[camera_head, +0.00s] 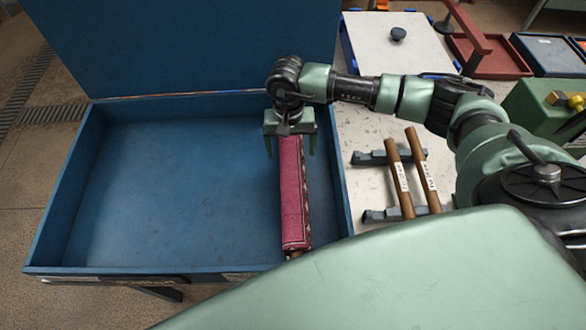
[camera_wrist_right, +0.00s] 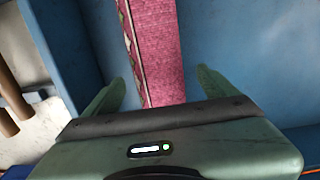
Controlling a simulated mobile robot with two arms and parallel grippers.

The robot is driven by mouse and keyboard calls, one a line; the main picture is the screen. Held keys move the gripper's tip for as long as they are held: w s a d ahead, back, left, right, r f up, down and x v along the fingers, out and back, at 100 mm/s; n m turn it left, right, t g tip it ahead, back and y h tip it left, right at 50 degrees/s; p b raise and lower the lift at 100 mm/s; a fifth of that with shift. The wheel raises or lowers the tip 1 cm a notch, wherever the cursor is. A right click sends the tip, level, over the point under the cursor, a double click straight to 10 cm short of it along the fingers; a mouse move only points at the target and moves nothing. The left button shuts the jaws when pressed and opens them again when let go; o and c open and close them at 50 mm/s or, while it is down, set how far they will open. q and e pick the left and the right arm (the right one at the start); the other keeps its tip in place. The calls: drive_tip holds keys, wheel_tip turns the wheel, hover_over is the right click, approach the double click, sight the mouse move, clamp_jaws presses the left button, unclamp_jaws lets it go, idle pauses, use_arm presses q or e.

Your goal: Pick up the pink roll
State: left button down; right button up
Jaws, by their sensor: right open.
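The pink roll (camera_head: 294,205) is a rolled rug with a patterned border, lying lengthwise along the right side of the blue bin's floor. It also shows in the right wrist view (camera_wrist_right: 158,50), running away from between the fingers. My right gripper (camera_head: 290,145) is over the roll's far end, pointing down, with a finger on either side of it. In the right wrist view the gripper (camera_wrist_right: 160,90) is open, and gaps show between the fingers and the roll. The roll's far end is hidden by the gripper. My left gripper is not in view.
The blue bin (camera_head: 65,190) has low walls and a raised lid (camera_head: 190,40) at the back; its left and middle floor is empty. Right of it, two brown rods (camera_head: 400,180) lie on dark holders on a pale table. A white box (camera_head: 400,45) stands behind.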

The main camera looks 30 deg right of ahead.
wheel_tip(320, 180, down, 4)
drive_tip(key=shift+d+r+p, duration=0.15)
drive_tip(key=shift+r+p, duration=0.05)
drive_tip(key=shift+p, duration=0.6)
drive_tip(key=shift+w+f, duration=0.15)
drive_tip(key=shift+f, duration=0.15)
drive_tip(key=c, duration=1.8)
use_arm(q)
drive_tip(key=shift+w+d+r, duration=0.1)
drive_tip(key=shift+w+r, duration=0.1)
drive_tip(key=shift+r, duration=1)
use_arm(e)
drive_tip(key=shift+r, duration=0.1)
clamp_jaws()
